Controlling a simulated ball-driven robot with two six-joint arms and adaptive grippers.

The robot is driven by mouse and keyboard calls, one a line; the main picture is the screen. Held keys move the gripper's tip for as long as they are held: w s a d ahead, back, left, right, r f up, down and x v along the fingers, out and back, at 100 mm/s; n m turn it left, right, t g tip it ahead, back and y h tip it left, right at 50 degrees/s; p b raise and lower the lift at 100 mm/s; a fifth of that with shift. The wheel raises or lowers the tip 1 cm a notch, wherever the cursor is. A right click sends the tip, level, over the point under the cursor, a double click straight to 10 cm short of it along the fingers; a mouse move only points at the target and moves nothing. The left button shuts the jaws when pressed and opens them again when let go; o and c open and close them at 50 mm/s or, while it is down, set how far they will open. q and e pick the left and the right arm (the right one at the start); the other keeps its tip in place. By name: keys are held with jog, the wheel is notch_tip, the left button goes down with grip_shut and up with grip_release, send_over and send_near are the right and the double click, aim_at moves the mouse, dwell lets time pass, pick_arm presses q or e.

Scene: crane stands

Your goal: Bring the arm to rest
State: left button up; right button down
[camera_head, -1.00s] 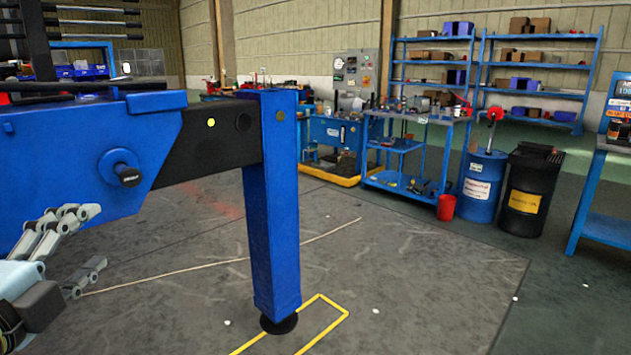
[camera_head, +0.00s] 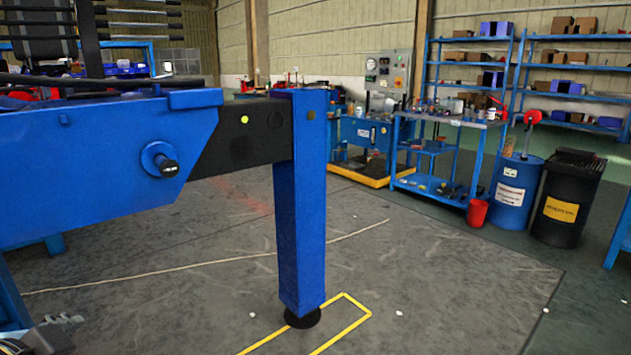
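Only a small part of my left gripper (camera_head: 62,322) shows, at the bottom left corner of the head view. Its grey finger links are cut off and too small to read as open or shut. It is low, below the blue crane beam (camera_head: 100,150) and apart from the black knob (camera_head: 166,166) on the beam's side. The blue crane stand leg (camera_head: 300,210) is upright on its round black foot (camera_head: 302,317). My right gripper is out of view.
Yellow floor lines (camera_head: 345,325) run around the foot. The grey floor (camera_head: 440,290) to the right is clear. Farther back stand a blue workbench (camera_head: 440,122), a red bucket (camera_head: 477,212), a blue drum (camera_head: 514,193) and a black bin (camera_head: 566,205).

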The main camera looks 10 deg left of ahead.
pick_arm(q)
jog(key=s+d+f+n+g+h, duration=0.2)
jog(key=s+d+f+g, duration=0.1)
jog(key=s, duration=0.2)
jog(key=s+d+f+n+g+h, duration=0.1)
jog(key=s+d+f+n+g, duration=0.15)
jog(key=s, duration=0.35)
notch_tip(320, 180, down, 25)
jog(key=s+a+g, duration=0.2)
jog(key=s, duration=0.1)
jog(key=s+a+f, duration=0.1)
jog(key=s+f, duration=1.5)
jog(key=s, duration=0.1)
jog(key=shift+s+g, duration=0.35)
